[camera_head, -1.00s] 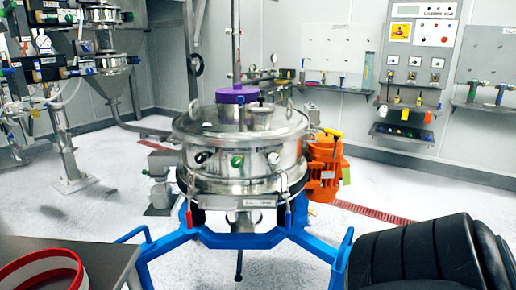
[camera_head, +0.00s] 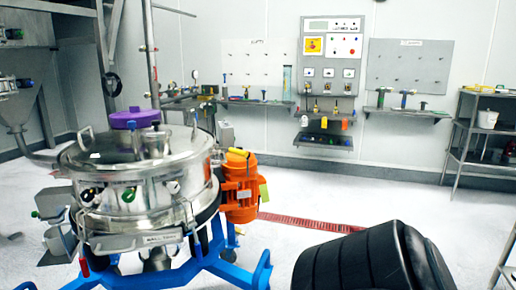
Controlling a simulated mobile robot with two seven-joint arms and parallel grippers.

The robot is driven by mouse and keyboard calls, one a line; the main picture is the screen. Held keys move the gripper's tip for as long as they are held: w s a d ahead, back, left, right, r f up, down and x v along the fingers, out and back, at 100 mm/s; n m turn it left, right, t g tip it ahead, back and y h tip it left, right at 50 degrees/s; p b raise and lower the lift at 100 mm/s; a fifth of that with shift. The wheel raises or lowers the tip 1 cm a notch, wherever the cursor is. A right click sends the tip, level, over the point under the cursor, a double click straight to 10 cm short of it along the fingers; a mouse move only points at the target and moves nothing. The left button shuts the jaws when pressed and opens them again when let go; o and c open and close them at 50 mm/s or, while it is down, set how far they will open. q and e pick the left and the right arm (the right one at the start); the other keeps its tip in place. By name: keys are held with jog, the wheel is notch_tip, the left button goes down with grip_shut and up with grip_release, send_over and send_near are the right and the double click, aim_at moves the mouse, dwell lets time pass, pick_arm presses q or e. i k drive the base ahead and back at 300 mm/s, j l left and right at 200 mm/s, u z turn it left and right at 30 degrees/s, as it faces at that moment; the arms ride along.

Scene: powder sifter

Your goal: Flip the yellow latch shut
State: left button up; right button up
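The steel sifter (camera_head: 115,210) stands at the left on a blue frame (camera_head: 205,266). Its round lid (camera_head: 100,154) carries a purple cap (camera_head: 133,120). A small yellow piece (camera_head: 239,152) sits on top of the orange motor (camera_head: 239,190) at the sifter's right side. I cannot tell whether this piece is the yellow latch, or whether it is open or shut. Several dark and green-tipped clamps show around the sifter's rim. Neither of my grippers is in view.
A black ribbed shape (camera_head: 350,262) fills the lower right; I cannot tell what it is. A wall panel (camera_head: 332,75) with shelves and tool boards stands behind. A shelf rack (camera_head: 490,130) is at the far right. White floor lies open between.

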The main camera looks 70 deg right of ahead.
aim_at(235, 152)
jog(key=k+l+z, duration=0.25)
jog(key=l+z, duration=0.15)
jog(key=l, duration=0.95)
jog(key=l+z, duration=0.4)
jog(key=l, duration=0.95)
